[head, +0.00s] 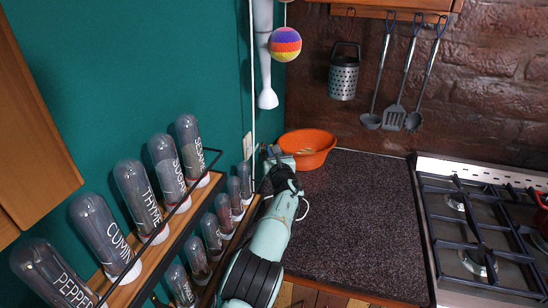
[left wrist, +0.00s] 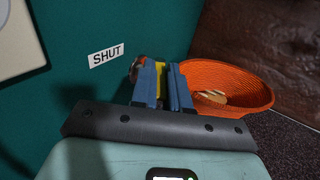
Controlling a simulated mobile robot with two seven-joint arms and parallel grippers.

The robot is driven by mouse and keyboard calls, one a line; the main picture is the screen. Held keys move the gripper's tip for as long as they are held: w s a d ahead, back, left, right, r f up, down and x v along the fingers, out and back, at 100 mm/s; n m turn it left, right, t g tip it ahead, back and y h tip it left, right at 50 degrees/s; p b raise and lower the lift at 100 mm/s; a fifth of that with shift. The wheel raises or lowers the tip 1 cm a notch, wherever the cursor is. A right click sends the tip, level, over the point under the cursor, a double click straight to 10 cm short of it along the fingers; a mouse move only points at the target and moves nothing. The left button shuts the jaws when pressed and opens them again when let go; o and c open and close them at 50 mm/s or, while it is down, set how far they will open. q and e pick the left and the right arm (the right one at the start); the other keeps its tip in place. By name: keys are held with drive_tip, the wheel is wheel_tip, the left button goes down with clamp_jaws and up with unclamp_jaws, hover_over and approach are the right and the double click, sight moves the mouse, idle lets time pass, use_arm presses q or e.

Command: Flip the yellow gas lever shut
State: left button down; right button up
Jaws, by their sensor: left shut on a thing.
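My left gripper (head: 275,153) is at the green wall, beyond the spice racks and beside the orange bowl. In the left wrist view its two blue-grey fingers (left wrist: 165,86) are close together, with the yellow gas lever (left wrist: 160,80) between them. Only a thin yellow strip of the lever shows; the fingers hide the rest. A brownish metal part, perhaps of the valve, shows just left of the fingers. A white "SHUT" label (left wrist: 106,55) is on the wall to the left of the fingers. In the head view I cannot make out the lever. My right gripper is not in view.
The orange bowl (head: 308,142) stands close to the right of my gripper. Spice racks with glass jars (head: 140,198) line the left wall beside my arm. The dark countertop (head: 350,220) is clear up to the gas stove (head: 422,220). A striped ball (head: 285,44) hangs above.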

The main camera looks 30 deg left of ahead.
use_arm(q)
drive_tip(key=c, duration=1.1)
unclamp_jaws()
drive_tip(key=b+v, duration=0.4)
drive_tip(key=v, duration=0.9)
drive_tip(key=shift+s+d, duration=0.1)
drive_tip(key=shift+d, duration=0.05)
